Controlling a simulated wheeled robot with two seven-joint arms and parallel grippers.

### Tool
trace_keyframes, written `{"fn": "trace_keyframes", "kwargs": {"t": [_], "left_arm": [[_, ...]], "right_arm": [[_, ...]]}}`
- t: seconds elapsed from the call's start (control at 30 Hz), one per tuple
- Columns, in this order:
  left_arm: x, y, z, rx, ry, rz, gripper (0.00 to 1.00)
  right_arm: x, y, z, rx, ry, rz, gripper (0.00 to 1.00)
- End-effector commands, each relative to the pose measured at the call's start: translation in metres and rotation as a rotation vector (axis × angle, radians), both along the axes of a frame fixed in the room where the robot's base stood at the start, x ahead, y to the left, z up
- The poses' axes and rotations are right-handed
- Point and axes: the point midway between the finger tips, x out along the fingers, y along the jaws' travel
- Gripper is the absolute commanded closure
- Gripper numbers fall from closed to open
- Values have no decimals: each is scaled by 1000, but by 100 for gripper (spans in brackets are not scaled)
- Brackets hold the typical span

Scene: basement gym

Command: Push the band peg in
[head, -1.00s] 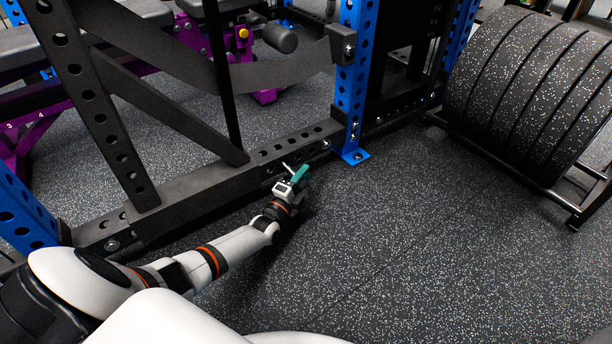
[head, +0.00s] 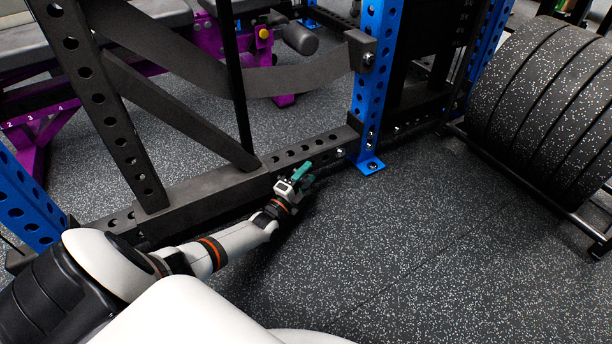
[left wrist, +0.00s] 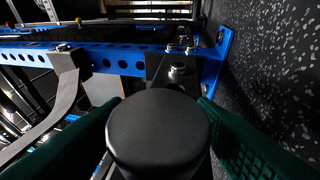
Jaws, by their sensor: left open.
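The band peg appears to be the dark, round-ended black cylinder (left wrist: 158,130) in the middle of the left wrist view. It faces the camera between my two green fingers. My left gripper (left wrist: 160,108) is open, with one finger on each side of the cylinder; I cannot tell whether either touches it. In the head view my left gripper (head: 303,175) is low beside the black base beam (head: 215,190) of the rack, left of the blue upright's foot. The peg cannot be made out there. My right gripper is not in view.
The blue upright (head: 372,85) stands just beyond the gripper, with a bolted foot plate. A dark band (head: 310,80) runs to a block on it. Thick weight plates (head: 545,100) stand on a rack at right. Speckled floor (head: 430,240) in front is clear.

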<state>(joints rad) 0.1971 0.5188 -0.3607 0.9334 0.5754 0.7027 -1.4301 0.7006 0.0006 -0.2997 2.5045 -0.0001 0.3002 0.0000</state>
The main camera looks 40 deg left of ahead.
Motion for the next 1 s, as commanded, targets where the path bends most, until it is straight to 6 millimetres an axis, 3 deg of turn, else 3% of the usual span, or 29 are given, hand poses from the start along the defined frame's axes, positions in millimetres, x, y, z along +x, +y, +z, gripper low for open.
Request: {"fn": "trace_keyframes", "kwargs": {"t": [0.17, 0.33, 0.6, 1.0], "left_arm": [[-22, 0, -1, 0, 5, 2, 49], [-59, 0, -6, -2, 7, 2, 49], [-105, 0, -17, -2, 3, 3, 49], [-117, 0, -22, -1, 1, 1, 49]], "right_arm": [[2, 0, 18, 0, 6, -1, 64], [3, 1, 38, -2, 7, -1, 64], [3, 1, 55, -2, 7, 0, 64], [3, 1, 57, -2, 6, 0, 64]]}}
